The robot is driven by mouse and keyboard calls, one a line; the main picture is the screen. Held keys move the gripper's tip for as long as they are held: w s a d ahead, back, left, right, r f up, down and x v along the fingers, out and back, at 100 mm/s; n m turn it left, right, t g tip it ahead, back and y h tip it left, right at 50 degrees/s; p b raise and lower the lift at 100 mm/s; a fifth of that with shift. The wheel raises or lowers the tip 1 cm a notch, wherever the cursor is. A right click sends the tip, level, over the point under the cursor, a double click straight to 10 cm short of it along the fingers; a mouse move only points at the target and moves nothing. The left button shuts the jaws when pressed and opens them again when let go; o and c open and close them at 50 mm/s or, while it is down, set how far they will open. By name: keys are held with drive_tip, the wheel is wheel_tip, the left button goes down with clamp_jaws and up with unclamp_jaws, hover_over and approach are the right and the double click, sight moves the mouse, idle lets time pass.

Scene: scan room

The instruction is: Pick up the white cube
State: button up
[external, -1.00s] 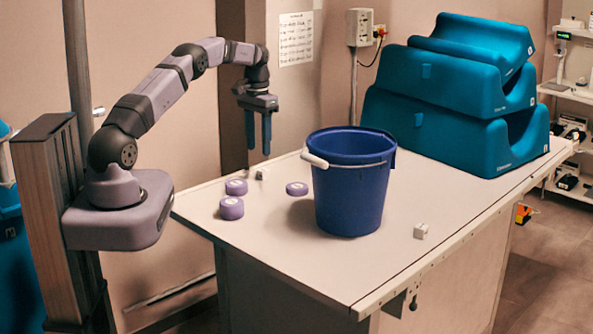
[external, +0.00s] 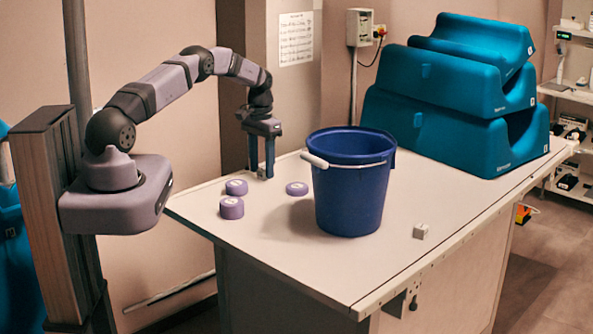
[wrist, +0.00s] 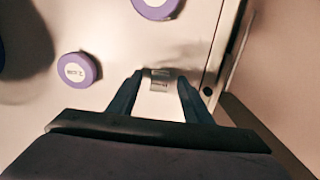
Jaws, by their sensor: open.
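A small white cube (wrist: 160,83) lies on the table near its far left edge, between my fingertips in the wrist view. In the external view my fingers mostly hide it. My gripper (external: 262,170) points down with its fingers low at the table, one on each side of the cube. In the wrist view my gripper (wrist: 160,76) is open, with a gap between each finger and the cube. A second small white cube (external: 420,231) lies at the table's front right, far from my gripper.
Purple round pucks (external: 236,187), (external: 231,207) and (external: 297,188) lie near my gripper. A blue bucket (external: 350,195) stands mid-table. Teal foam blocks (external: 450,130) are stacked at the back right. The front left of the table (external: 275,250) is clear.

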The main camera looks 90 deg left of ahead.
sight(262, 170)
drive_tip(key=shift+f, duration=0.15)
drive_tip(key=c, duration=1.1)
drive_tip(key=shift+c, duration=0.2)
wheel_tip(262, 170, up, 10)
drive_tip(key=b, duration=0.3)
